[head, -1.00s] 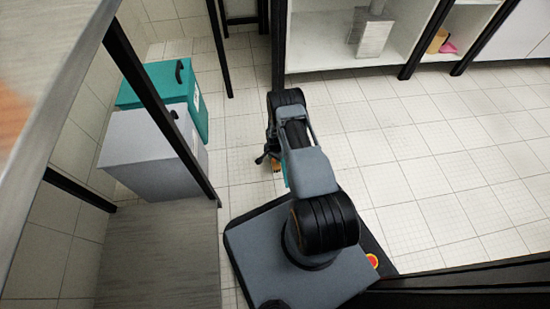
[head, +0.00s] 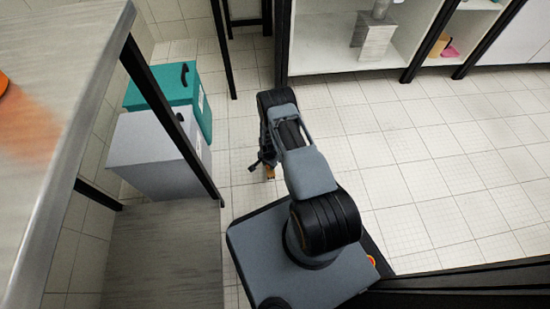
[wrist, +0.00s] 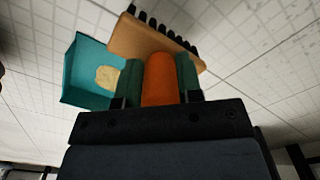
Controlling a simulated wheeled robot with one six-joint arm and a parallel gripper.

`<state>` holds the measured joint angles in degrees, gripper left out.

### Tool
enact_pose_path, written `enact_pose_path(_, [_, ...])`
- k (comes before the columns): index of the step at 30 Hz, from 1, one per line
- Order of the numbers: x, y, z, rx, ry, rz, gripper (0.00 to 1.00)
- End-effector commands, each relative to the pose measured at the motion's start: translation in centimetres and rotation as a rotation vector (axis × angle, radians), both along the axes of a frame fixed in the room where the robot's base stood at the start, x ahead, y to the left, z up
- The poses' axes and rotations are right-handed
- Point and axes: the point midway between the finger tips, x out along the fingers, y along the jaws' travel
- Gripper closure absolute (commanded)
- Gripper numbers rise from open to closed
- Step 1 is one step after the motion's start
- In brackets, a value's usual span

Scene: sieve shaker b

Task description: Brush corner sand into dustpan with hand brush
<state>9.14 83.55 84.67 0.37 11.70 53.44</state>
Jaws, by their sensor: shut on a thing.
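In the wrist view my gripper (wrist: 160,80) is shut on the orange handle of the hand brush (wrist: 148,40). The brush has a wooden head with a row of black bristles at its far edge. The teal dustpan (wrist: 78,70) lies on the tiled floor just left of the brush head, with a pale patch of sand (wrist: 107,76) showing in it. In the head view a small brown bit of the brush (head: 270,173) shows beside my arm near the floor. The dustpan is hidden there. No sand on the floor can be made out.
A white shelf unit (head: 330,40) with black posts stands at the back. Open tiled floor (head: 430,170) lies to the right.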

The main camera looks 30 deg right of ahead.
Motion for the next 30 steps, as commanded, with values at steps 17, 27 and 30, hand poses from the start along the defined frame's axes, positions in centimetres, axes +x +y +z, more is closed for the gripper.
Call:
enact_pose_path(17, [-3.5, 8.8, -0.3, 0.000, 0.001, 0.002, 0.88])
enact_pose_path(27, [-4.0, 10.1, -0.4, 0.000, 0.000, -0.001, 0.88])
enact_pose_path(30, [-4.0, 10.1, -0.4, 0.000, 0.000, -0.001, 0.88])
